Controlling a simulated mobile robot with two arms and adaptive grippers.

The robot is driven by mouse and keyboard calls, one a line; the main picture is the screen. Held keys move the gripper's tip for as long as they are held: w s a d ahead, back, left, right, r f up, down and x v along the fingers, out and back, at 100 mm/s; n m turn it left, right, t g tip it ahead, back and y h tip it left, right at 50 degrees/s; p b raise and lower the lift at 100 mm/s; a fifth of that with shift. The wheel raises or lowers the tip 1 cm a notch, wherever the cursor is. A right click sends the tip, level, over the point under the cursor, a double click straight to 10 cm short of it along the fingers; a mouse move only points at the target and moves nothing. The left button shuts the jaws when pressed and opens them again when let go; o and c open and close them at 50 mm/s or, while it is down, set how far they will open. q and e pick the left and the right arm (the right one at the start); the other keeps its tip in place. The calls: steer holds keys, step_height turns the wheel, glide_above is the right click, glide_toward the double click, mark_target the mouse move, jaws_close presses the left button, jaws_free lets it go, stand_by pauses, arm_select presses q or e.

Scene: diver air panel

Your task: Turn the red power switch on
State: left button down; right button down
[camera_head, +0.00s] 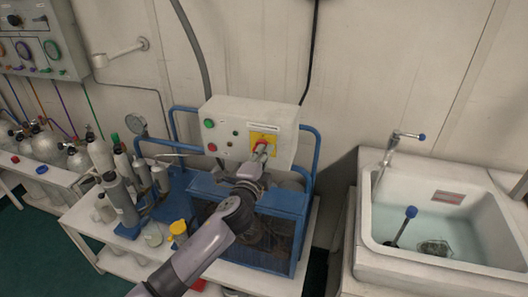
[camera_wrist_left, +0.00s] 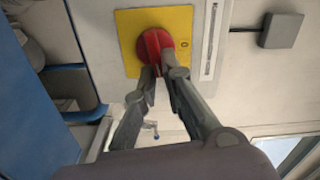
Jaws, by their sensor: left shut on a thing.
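The red power switch (camera_head: 261,146) is a red rotary knob on a yellow plate (camera_head: 264,138), at the right of the white control box (camera_head: 222,112). In the left wrist view the red knob (camera_wrist_left: 154,50) sits in the middle of the yellow plate (camera_wrist_left: 128,22), with a "0" mark beside it. My left gripper (camera_head: 258,160) is at the knob, and in the left wrist view its two fingers (camera_wrist_left: 160,75) are shut on the knob's near end. The fingers hide part of the knob. My right gripper is not in view.
The box also has green buttons (camera_head: 208,123) and a red button (camera_head: 212,147). It stands on a blue-framed compressor (camera_head: 282,203). Grey cylinders (camera_head: 121,200) and a yellow-topped item (camera_head: 178,228) stand to the left. A sink (camera_head: 450,259) is at the right.

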arm_select(q)
steer(key=shift+f+m, duration=0.25)
steer(key=shift+m, duration=0.75)
steer(key=c, duration=1.7)
jaws_free()
steer(key=shift+s, duration=0.15)
steer(key=v, duration=1.1)
steer(key=shift+s, duration=0.35)
steer(key=shift+a, duration=0.15)
